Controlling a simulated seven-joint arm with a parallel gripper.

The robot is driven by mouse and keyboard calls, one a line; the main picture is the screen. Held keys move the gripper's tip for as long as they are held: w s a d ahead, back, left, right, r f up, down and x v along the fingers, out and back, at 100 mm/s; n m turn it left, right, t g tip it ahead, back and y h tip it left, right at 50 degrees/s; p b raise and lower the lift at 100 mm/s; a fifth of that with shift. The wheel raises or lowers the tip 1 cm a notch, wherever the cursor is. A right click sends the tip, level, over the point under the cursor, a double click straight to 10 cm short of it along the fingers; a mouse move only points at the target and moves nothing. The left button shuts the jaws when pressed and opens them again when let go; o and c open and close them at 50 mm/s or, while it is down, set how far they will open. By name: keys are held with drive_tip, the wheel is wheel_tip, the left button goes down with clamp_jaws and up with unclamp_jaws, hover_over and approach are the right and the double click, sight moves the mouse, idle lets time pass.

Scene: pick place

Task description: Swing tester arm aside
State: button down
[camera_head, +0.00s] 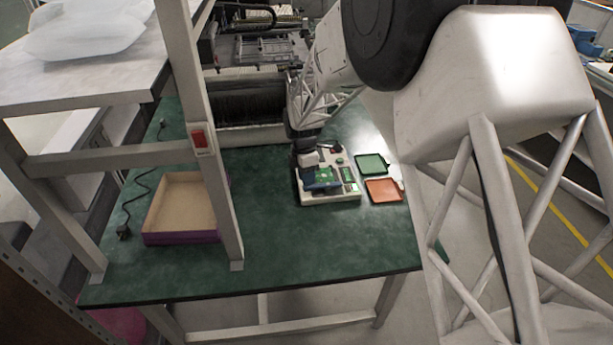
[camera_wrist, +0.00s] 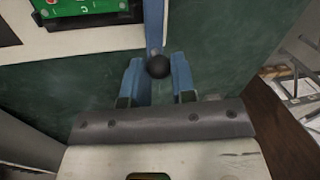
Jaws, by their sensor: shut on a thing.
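The tester (camera_head: 335,198) is a white unit on the green table, with a green circuit board (camera_head: 347,175) on it. It also shows at the upper left of the wrist view, with its green board (camera_wrist: 82,10). A blue tester arm (camera_wrist: 153,22) ends in a round black knob (camera_wrist: 158,67). My gripper (camera_wrist: 157,78) is shut on this knob, one blue finger on each side. In the head view my gripper (camera_head: 306,150) is at the tester's back left and mostly hides the knob.
A green tray (camera_head: 385,171) and an orange tray (camera_head: 398,197) lie right of the tester. An open cardboard box (camera_head: 215,237) with purple sides stands left, behind a grey post with a red switch (camera_head: 199,139). The table's front middle is clear.

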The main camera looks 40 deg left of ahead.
drive_tip(key=c, duration=0.9)
unclamp_jaws()
drive_tip(key=shift+c, duration=0.2)
drive_tip(key=shift+r, duration=0.1)
wheel_tip(320, 180, up, 8)
drive_tip(key=a, duration=0.1)
drive_tip(key=shift+w+f, duration=0.25)
drive_tip(key=shift+w, duration=0.1)
